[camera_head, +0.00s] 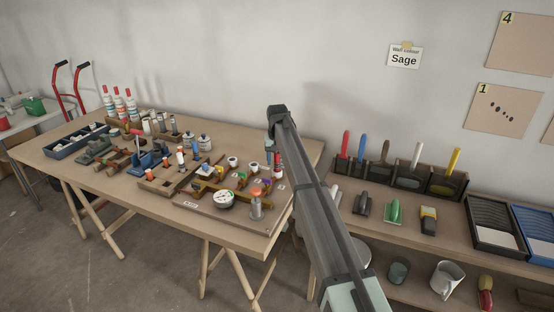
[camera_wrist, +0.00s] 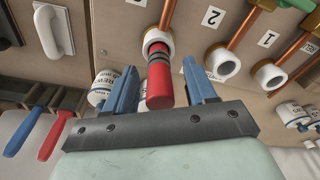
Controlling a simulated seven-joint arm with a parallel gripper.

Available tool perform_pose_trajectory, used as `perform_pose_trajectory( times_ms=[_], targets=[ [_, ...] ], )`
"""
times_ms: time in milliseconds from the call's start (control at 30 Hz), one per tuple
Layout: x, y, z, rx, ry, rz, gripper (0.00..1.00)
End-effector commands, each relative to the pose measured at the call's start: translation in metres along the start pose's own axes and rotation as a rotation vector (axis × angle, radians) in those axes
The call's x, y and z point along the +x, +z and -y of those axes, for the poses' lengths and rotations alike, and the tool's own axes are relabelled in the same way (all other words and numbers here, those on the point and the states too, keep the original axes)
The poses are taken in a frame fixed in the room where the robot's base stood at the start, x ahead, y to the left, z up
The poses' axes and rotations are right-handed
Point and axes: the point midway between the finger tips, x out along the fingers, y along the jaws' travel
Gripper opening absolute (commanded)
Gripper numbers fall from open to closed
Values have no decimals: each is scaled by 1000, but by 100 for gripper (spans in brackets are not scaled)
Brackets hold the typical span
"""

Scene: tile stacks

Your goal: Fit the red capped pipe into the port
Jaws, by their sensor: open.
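In the wrist view, the red capped pipe (camera_wrist: 159,88) has dark bands near its far end. That end overlaps the mouth of a white port collar (camera_wrist: 152,37) with an orange inside; I cannot tell how deep it sits. A copper pipe (camera_wrist: 168,12) runs on behind the collar. My gripper (camera_wrist: 160,70) is open, its blue fingers on either side of the red pipe, with a visible gap at each side. In the head view my gripper (camera_head: 271,148) is over the right end of the workbench; the red pipe cannot be made out clearly there.
Other white collars (camera_wrist: 222,62) on copper pipes stand to the right, beside number labels (camera_wrist: 213,17). White pots (camera_wrist: 101,90) are close beyond the left finger. The workbench (camera_head: 225,237) holds several parts. A tool shelf (camera_head: 345,205) stands to its right.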

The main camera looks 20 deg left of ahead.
Motion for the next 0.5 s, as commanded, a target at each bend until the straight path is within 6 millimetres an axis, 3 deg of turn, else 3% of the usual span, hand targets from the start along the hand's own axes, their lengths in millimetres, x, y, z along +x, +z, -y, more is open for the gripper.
perform_pose_trajectory(
  times_ms=[500],
  targets=[
    [-20,0,0,0,0,-1,56]
  ],
)
